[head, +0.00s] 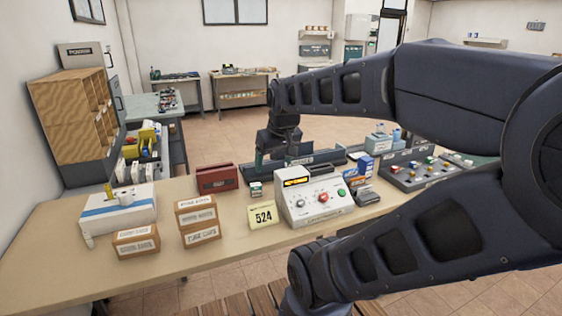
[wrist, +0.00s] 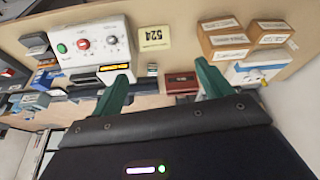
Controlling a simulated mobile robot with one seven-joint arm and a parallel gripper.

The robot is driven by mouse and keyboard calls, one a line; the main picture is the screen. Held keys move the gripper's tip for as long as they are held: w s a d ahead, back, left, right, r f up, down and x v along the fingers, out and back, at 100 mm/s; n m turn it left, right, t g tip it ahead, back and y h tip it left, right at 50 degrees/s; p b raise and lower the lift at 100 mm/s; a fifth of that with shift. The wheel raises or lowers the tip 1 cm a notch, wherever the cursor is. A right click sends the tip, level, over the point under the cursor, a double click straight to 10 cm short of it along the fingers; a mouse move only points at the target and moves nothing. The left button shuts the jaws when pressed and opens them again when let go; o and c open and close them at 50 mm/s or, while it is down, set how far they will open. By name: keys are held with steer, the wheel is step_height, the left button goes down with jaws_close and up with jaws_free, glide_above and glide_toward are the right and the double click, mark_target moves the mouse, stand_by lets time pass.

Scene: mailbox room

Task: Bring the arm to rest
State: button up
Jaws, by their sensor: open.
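My dark arm reaches across the right of the head view and bends over the table. My gripper (head: 276,160) hangs behind the white control box, near the table's far edge. In the wrist view my gripper (wrist: 162,75) shows two green fingers spread apart with nothing between them. The control box (head: 310,199) has a yellow display and red and green buttons; it also shows in the wrist view (wrist: 90,44). Part of the gripper's surroundings is hidden by the arm.
On the table (head: 60,250) stand brown boxes (head: 197,214), a yellow 524 card (head: 263,215), a red box (head: 217,178) and a white and blue box (head: 118,212). Open floor (head: 215,135) lies behind the table.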

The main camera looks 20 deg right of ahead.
steer(key=shift+s+d+m, duration=0.65)
steer(key=shift+s+m, duration=0.05)
steer(key=shift+s, duration=0.1)
